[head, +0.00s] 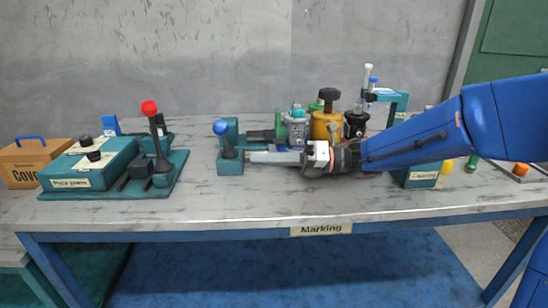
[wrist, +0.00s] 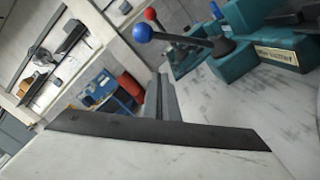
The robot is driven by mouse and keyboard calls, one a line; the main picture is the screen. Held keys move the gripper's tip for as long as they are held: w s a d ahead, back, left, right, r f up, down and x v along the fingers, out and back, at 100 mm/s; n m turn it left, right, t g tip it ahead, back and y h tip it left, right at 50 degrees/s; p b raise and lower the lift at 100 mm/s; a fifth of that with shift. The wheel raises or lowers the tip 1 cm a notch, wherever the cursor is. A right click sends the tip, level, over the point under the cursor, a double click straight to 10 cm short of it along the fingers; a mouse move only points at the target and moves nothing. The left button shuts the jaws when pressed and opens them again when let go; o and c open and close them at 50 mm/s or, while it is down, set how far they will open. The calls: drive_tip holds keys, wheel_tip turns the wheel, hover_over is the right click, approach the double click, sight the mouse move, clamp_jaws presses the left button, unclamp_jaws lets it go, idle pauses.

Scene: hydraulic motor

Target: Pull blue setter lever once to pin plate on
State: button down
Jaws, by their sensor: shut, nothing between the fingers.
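The blue setter lever (head: 221,128) has a round blue knob on a dark stem and stands roughly upright on a teal base (head: 230,168) at mid-table. In the wrist view the blue knob (wrist: 143,33) and its stem show at top centre, rising from a teal block (wrist: 234,62). My gripper (head: 252,157) comes in from the right and points left, low beside the lever's base. Its fingers are shut and empty. In the wrist view the shut fingers (wrist: 161,95) point up toward the knob, apart from it. I cannot make out a plate.
A red-knobbed lever (head: 150,108) stands on a teal fixture at left, near a teal box (head: 90,165) and an orange box (head: 32,160). Behind my arm are a yellow cylinder (head: 326,122) and a teal press frame (head: 398,101). The table's front (head: 200,208) is clear.

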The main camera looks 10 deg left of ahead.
drive_tip(key=w+a+r, duration=0.1)
drive_tip(key=a+r, duration=0.1)
drive_tip(key=a, duration=0.5)
drive_tip(key=shift+w+r, duration=0.3)
drive_tip(key=shift+r, duration=0.1)
drive_tip(key=w+a+r+m, duration=0.1)
drive_tip(key=w+r+m, duration=0.3)
drive_tip(key=w+m, duration=0.3)
drive_tip(key=shift+w+a+r+m, duration=0.2)
drive_tip(key=shift+a+r+m, duration=0.1)
drive_tip(key=shift+a+r, duration=0.1)
idle(0.4)
drive_tip(key=shift+w, duration=0.1)
idle(0.4)
